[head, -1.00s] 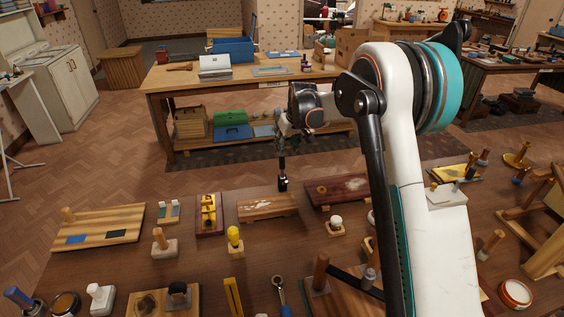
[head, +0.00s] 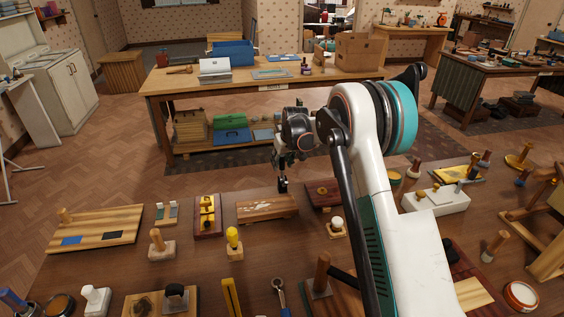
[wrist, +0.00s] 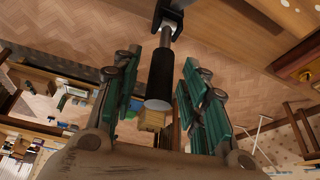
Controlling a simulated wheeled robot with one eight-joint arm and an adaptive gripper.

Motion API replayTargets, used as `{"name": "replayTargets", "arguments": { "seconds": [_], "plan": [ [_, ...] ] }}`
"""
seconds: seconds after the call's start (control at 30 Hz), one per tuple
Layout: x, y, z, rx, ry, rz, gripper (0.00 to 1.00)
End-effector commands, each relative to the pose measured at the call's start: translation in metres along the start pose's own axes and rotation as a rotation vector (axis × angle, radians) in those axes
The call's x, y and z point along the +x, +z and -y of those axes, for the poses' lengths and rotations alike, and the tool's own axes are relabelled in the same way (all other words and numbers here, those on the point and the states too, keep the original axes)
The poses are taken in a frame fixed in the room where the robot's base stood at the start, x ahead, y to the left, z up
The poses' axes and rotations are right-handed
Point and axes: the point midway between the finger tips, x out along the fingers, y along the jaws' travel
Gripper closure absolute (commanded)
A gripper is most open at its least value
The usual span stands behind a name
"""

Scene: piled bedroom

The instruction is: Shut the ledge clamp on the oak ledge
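The oak ledge (head: 262,209) is a wooden board with pale patches at the far edge of the near table. The black ledge clamp (head: 283,185) sits at its back edge, right of the middle. In the wrist view the clamp's black jaw (wrist: 170,14), a metal rod and a black cylindrical handle (wrist: 161,75) show. My gripper (head: 282,164) is just above the clamp. In the wrist view my gripper (wrist: 160,92) is open, with green-padded fingers on both sides of the handle. I see no clear grip on it. Whether the jaw touches the ledge is unclear.
A dark red board (head: 322,195) lies right of the ledge, and a board with yellow blocks (head: 207,217) lies left. A yellow-topped peg (head: 233,238) stands in front. Open floor separates this table from the rear workbench (head: 330,79).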

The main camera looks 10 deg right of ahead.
Motion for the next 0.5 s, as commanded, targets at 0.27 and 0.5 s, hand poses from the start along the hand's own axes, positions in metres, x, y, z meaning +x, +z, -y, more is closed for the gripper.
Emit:
{"name": "replayTargets", "arguments": {
  "seconds": [0.27,0.5],
  "plan": [
    [-0.0002,0.0001,-0.0001,0.0,0.0,0.0,1.0],
    [0.0032,-0.0061,-0.0014,0.004,-0.01,0.056,1.0]
  ]
}}
